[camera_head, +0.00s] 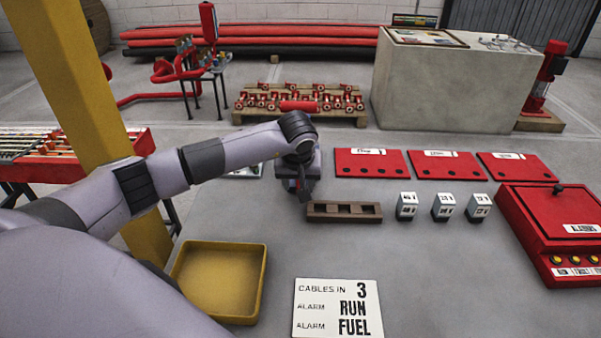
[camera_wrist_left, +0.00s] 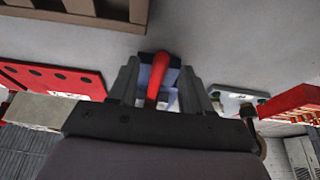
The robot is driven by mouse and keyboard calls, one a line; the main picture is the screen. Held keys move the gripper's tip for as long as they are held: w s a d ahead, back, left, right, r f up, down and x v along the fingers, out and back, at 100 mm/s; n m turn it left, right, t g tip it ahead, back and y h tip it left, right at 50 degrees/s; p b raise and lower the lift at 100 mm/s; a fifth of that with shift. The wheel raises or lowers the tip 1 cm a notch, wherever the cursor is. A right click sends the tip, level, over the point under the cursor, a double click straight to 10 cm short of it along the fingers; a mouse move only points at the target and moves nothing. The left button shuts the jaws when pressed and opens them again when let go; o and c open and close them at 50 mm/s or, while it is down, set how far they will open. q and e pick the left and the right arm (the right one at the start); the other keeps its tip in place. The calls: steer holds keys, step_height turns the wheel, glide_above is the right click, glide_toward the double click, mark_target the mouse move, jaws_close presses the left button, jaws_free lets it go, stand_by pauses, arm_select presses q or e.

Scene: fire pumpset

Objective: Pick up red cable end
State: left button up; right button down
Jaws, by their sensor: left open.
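My left gripper (camera_head: 303,188) reaches down over the grey tabletop, just left of a brown slotted block (camera_head: 318,213). In the left wrist view, the two fingers of the left gripper (camera_wrist_left: 158,88) stand apart. The red cable end (camera_wrist_left: 158,72) shows between them as a short red rod, with a bluish-white part behind it. I cannot tell whether either finger touches it. In the head view the cable end is hidden by the gripper. My right gripper is in neither view.
Three grey-white modules (camera_head: 443,207) stand right of the block. Red panels (camera_head: 370,163) lie behind, and a red alarm box (camera_head: 555,225) sits at the right. A yellow tray (camera_head: 258,290) and a white sign (camera_head: 337,308) are in front. A yellow column (camera_head: 75,75) rises at the left.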

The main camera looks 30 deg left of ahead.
arm_select(q)
steer(key=shift+w+f, duration=0.1)
steer(key=shift+f, duration=0.15)
jaws_close()
steer(key=shift+r, duration=0.1)
steer(key=shift+r, duration=0.2)
step_height(320, 180, up, 3)
steer(key=shift+r+b, duration=0.15)
steer(key=shift+b, duration=0.2)
steer(key=s+d, duration=0.3)
steer(key=s, duration=0.1)
steer(key=s+d+b, duration=0.1)
steer(key=s+d, duration=0.1)
steer(key=s, duration=0.3)
steer(key=s+d+b, duration=0.1)
steer(key=s+d, duration=0.2)
steer(key=s, duration=0.2)
steer(key=shift+s+d+f, duration=0.15)
steer(key=shift+d+f, duration=0.1)
steer(key=shift+d, duration=0.1)
steer(key=shift+s+d, duration=0.35)
steer(key=shift+s, duration=0.2)
